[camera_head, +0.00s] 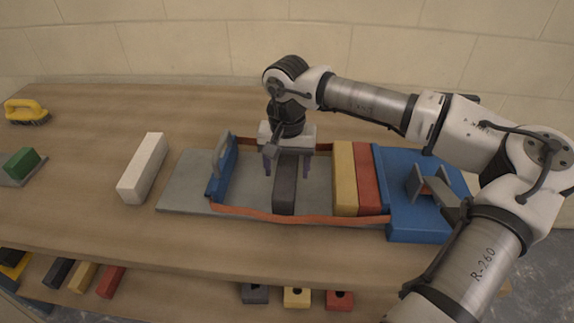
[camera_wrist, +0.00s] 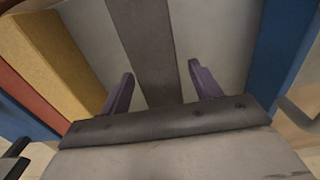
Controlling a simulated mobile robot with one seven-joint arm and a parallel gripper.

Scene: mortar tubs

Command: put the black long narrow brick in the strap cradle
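The black long narrow brick (camera_head: 284,194) lies flat on the grey base inside the strap cradle (camera_head: 300,217). It stands apart from both the blue left end stop (camera_head: 222,168) and the yellow brick (camera_head: 345,180). My gripper (camera_head: 287,172) is over the black brick's far half, pointing down. In the wrist view, the gripper's two purple fingers (camera_wrist: 162,78) are open on either side of the black brick (camera_wrist: 150,40), with a gap showing at least on the right. The orange-brown strap runs around the row.
A red brick (camera_head: 368,180) stands against the yellow one, beside the blue clamp block (camera_head: 415,222). A white block (camera_head: 143,170) lies left of the cradle. A green sponge (camera_head: 20,164) and yellow brush (camera_head: 26,111) are far left. Several bricks sit on a lower shelf.

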